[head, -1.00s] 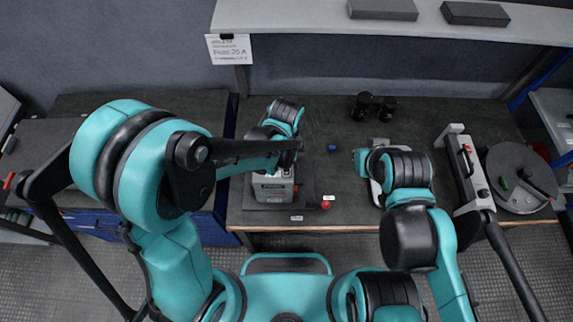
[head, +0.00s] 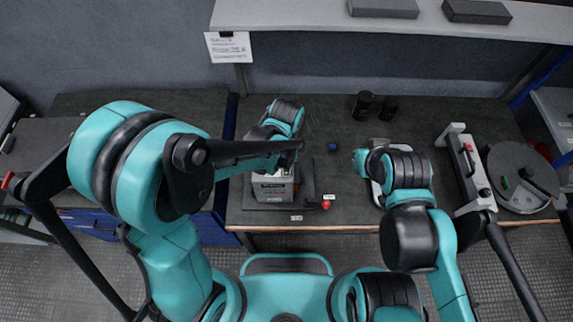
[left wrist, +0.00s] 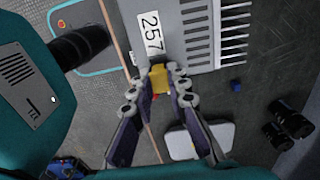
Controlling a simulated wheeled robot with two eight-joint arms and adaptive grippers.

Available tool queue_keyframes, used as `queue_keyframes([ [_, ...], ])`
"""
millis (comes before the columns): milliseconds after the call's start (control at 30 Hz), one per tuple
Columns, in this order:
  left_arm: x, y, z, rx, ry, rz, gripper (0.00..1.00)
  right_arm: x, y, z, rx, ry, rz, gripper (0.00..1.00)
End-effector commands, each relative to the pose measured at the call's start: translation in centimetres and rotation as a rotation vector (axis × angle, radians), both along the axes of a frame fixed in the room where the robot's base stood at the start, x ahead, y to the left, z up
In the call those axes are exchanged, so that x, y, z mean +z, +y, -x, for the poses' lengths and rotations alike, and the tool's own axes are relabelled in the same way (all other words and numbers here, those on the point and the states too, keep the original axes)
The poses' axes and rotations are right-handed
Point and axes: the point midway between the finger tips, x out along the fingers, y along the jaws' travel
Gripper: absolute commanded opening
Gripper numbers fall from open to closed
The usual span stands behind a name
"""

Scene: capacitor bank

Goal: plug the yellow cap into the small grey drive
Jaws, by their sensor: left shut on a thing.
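The yellow cap (left wrist: 160,78) is between the fingertips of my left gripper (left wrist: 159,84), which is shut on it. It shows at the edge of the small grey drive (left wrist: 186,48), beside the white 257 label (left wrist: 150,32). I cannot tell whether the cap touches the drive or is seated in it. In the head view the drive (head: 272,188) stands on the left part of the bench, its upper part covered by my left arm. The left fingertips and cap are hidden there.
A small blue block (head: 332,147) and two black cylinders (head: 362,105) stand behind on the dark bench. A red-ended item (head: 326,204) lies right of the drive. A pale flat object (head: 377,192) is under my right arm. A grey rail-like device (head: 463,165) and round plate (head: 518,168) are farther right.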

Motion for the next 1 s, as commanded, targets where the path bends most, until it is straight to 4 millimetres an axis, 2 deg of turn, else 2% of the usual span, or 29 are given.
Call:
queue_keyframes([
  [233, -0.6, 0.0, 0.0, 0.000, 0.000, 0.000, 0.03, -0.6, 0.0, 0.0, 0.000, 0.000, 0.000, 0.00],
  [267, -0.5, 0.0, 0.0, 0.000, 0.000, 0.000, 0.21, -0.5, 0.0, 0.0, 0.000, 0.000, 0.000, 0.00],
  [333, -0.5, 0.0, 0.0, 0.000, 0.000, 0.000, 0.39, -0.5, 0.0, 0.0, 0.000, 0.000, 0.000, 0.00],
  [733, 0.1, 0.0, 0.0, 0.000, 0.000, 0.000, 0.40, -0.5, 0.0, 0.0, 0.000, 0.000, 0.000, 0.00],
  [867, 2.0, 0.0, 0.0, 0.000, 0.000, 0.000, 0.40, -0.4, 0.0, 0.0, 0.000, 0.000, 0.000, 0.00],
  [1000, 5.1, 0.0, 0.1, 0.000, 0.000, 0.000, 0.40, -0.4, 0.0, 0.0, 0.000, 0.000, 0.000, 0.00],
])
